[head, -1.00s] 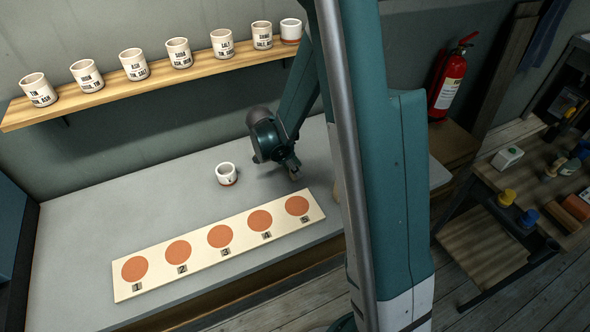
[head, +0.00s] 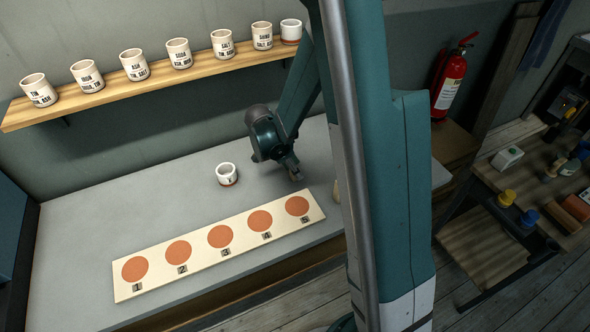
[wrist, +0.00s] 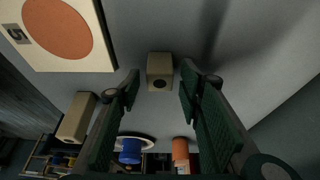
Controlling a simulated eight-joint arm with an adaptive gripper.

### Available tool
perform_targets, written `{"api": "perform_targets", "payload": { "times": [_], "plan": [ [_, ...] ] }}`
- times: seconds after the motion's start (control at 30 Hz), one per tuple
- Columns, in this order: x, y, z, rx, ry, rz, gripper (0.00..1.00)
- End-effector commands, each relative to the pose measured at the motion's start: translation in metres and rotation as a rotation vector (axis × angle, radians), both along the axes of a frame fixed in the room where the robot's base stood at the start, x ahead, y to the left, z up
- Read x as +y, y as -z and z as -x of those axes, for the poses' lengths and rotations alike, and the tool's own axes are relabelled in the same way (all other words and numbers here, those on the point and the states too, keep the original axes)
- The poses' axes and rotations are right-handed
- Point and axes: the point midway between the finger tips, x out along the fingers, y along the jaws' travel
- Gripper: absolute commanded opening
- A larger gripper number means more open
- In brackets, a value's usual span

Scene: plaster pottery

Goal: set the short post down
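In the wrist view a short tan block with a dark round spot on its face, which looks like the short post (wrist: 160,70), is on the grey bench top between and just beyond my fingertips. My gripper (wrist: 159,80) is open around it, with a visible gap on each side. I cannot tell whether the post rests fully on the bench. A longer tan block (wrist: 76,117) lies to the left in that view. In the head view my gripper (head: 295,177) is low over the bench, behind disc 5; the post is not clearly seen there.
A pale board (head: 215,262) with several numbered orange discs lies on the bench; its disc 5 (wrist: 58,27) shows in the wrist view. A white cup (head: 227,174) stands left of my gripper. Several labelled cups line the wall shelf (head: 160,79). The bench's left part is clear.

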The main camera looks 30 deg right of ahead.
Motion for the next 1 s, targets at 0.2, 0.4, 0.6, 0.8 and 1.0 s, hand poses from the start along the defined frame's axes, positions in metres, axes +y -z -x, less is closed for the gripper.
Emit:
{"api": "perform_targets", "payload": {
  "times": [0.2,0.4,0.6,0.8,1.0],
  "plan": [
    [0.01,-0.023,0.001,0.001,-0.002,0.0,0.36],
    [0.02,-0.048,0.0,0.0,-0.001,0.0,0.36],
    [0.031,-0.074,0.0,-0.001,-0.001,0.0,0.36],
    [0.039,-0.093,0.0,-0.001,-0.001,0.0,0.36],
    [0.043,-0.102,0.0,0.0,0.0,0.0,0.36]
  ]
}}
